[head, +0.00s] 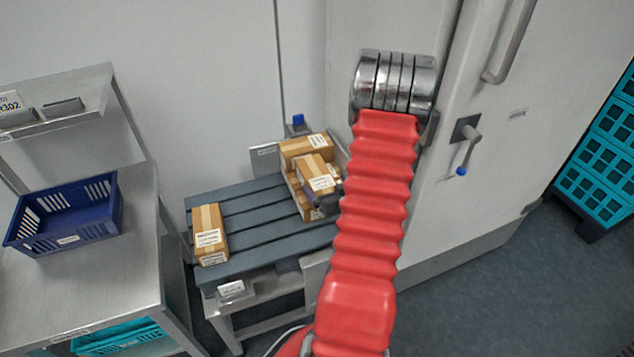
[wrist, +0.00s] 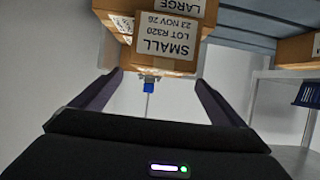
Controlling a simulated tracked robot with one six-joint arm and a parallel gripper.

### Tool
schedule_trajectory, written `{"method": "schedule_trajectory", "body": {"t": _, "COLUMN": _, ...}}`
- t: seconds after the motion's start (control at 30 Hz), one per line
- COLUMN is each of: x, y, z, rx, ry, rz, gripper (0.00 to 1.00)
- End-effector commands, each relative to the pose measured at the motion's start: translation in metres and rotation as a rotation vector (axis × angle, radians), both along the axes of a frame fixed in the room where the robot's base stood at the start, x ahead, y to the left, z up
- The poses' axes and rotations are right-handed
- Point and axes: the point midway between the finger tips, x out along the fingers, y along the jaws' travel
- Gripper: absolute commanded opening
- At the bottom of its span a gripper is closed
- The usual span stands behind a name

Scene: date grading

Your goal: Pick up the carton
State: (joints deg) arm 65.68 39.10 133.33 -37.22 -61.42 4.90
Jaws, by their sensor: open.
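Several brown cardboard cartons with tan tape and white labels are stacked at the right end of a grey slatted table (head: 258,213). The top front carton (head: 315,173) sits tilted in the picture, with its label facing me. In the wrist view a carton labelled SMALL (wrist: 165,45) appears ahead, upside down, with a LARGE label partly seen above it. My gripper (wrist: 153,82) is open and empty, its two dark fingers pointing towards that carton. In the head view my gripper (head: 322,202) is at the stack, partly hidden by my red arm; contact cannot be told.
A lone carton (head: 209,234) stands at the table's left end. A dark blue crate (head: 66,215) is on the metal bench at left. A pale door with a blue-tipped handle (head: 467,140) stands behind my arm. Teal crates (head: 597,185) are at far right. The middle slats are clear.

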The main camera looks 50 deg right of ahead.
Motion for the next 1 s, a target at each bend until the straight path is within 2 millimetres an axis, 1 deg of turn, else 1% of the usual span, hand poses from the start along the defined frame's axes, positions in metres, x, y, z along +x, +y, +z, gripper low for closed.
{"method": "schedule_trajectory", "body": {"t": 0.1, "x": 0.016, "y": -0.008, "z": -0.008, "rx": 0.001, "ry": 0.0, "rz": 0.002, "gripper": 0.94}}
{"method": "schedule_trajectory", "body": {"t": 0.23, "x": 0.027, "y": -0.016, "z": -0.013, "rx": 0.001, "ry": 0.0, "rz": 0.0, "gripper": 0.94}}
{"method": "schedule_trajectory", "body": {"t": 0.33, "x": 0.031, "y": -0.018, "z": -0.015, "rx": 0.001, "ry": 0.0, "rz": 0.0, "gripper": 0.94}}
{"method": "schedule_trajectory", "body": {"t": 0.63, "x": 0.032, "y": -0.019, "z": -0.015, "rx": 0.001, "ry": 0.001, "rz": -0.001, "gripper": 0.94}}
{"method": "schedule_trajectory", "body": {"t": 0.73, "x": 0.035, "y": -0.02, "z": -0.017, "rx": 0.001, "ry": 0.0, "rz": 0.0, "gripper": 0.94}}
{"method": "schedule_trajectory", "body": {"t": 0.87, "x": 0.045, "y": -0.026, "z": -0.021, "rx": 0.001, "ry": 0.001, "rz": 0.0, "gripper": 0.94}}
{"method": "schedule_trajectory", "body": {"t": 1.0, "x": 0.061, "y": -0.036, "z": -0.028, "rx": 0.0, "ry": 0.0, "rz": 0.0, "gripper": 0.94}}
